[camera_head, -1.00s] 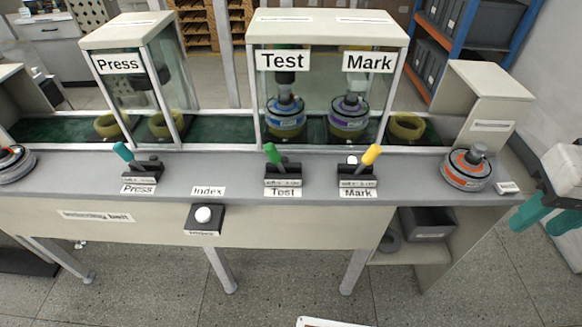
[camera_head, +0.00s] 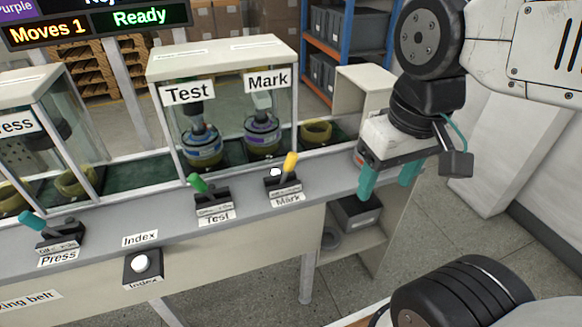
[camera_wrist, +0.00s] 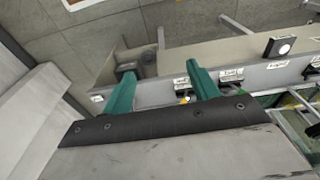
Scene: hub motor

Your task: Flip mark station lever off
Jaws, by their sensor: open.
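The Mark lever (camera_head: 290,163) has a yellow handle that leans up and to the right on its dark base, above the "Mark" label (camera_head: 288,200) on the bench front. A white knob or lamp (camera_head: 275,172) sits to its left. My gripper (camera_head: 388,178) has two teal fingers, spread apart and empty, pointing down at the right end of the bench, right of the lever and apart from it. In the wrist view the fingers (camera_wrist: 160,72) are also apart, with a small yellow spot of the Mark lever (camera_wrist: 187,100) beside the right finger, which partly covers that area.
The green Test lever (camera_head: 198,183) stands left of Mark, and the teal Press lever (camera_head: 33,221) farther left. The Index button (camera_head: 141,263) is on the front. A glass Test/Mark enclosure (camera_head: 222,110) rises behind the levers. A sign (camera_head: 95,25) reads "Moves 1" and "Ready".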

